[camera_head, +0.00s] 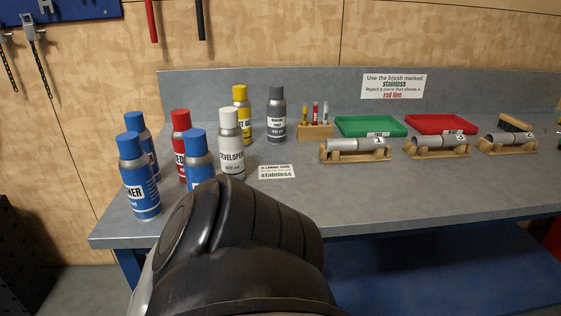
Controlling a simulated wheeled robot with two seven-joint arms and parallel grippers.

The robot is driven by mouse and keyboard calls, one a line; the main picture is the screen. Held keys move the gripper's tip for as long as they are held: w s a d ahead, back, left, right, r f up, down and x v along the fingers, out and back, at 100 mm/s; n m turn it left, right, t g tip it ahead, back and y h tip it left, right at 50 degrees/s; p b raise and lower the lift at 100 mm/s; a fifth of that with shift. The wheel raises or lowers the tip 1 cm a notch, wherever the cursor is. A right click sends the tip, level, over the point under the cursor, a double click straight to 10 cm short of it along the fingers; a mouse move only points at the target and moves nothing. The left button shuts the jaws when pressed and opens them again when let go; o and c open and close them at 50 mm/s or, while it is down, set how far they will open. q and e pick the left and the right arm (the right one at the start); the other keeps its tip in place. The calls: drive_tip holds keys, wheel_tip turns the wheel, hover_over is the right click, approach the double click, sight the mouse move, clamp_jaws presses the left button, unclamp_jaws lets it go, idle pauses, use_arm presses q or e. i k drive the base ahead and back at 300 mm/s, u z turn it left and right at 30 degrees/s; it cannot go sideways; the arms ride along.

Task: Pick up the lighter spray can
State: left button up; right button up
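Several spray cans stand upright on the left of the bench. Three are blue-capped: a front left can (139,183) with a label ending in "KER", one behind it (149,150), and one to the right (198,164), its lower part hidden by my arm. A red can (181,145) stands behind them. A white can (231,150) reads "DEVELOPER 400 ml". A yellow can (242,103) and a dark grey can (276,117) stand farther back. Which can is lighter in weight does not show. A black link of my arm fills the bottom middle. Neither gripper is in view.
A small "stainless" card (277,171) lies on the grey bench (340,205). Wooden cradles (355,154) hold metal tubes at the right. A marker block (315,131), green tray (371,135), red tray (440,133) and brush (514,125) are behind. The bench's front middle is clear.

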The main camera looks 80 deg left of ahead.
sight(138, 174)
drive_tip(key=i, duration=0.45)
drive_tip(key=u, duration=1.15)
